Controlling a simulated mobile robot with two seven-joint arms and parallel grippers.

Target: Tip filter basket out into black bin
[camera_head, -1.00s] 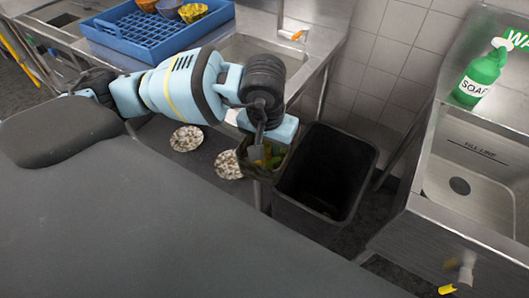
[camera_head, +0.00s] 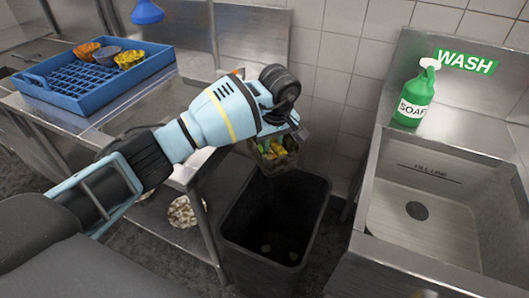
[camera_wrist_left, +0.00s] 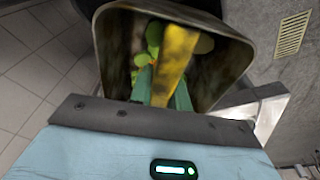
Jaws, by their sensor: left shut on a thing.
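My left gripper (camera_head: 277,132) is shut on the filter basket (camera_head: 281,164), a small dark, grimy square container. The basket is at the back edge of the black bin (camera_head: 232,238), seemingly above its rim, with its open side partly toward the head camera. Yellow and green food scraps (camera_head: 270,149) are still inside it. In the left wrist view, the basket's wall (camera_wrist_left: 106,50) surrounds a yellow peel (camera_wrist_left: 177,62) and green pieces. My right gripper is out of view.
A steel sink (camera_head: 425,225) with a green soap bottle (camera_head: 412,100) stands right of the bin. A steel table at left carries a blue rack (camera_head: 97,85) with bowls. A patterned plate (camera_head: 184,212) lies on the lower shelf. A tiled wall is close behind.

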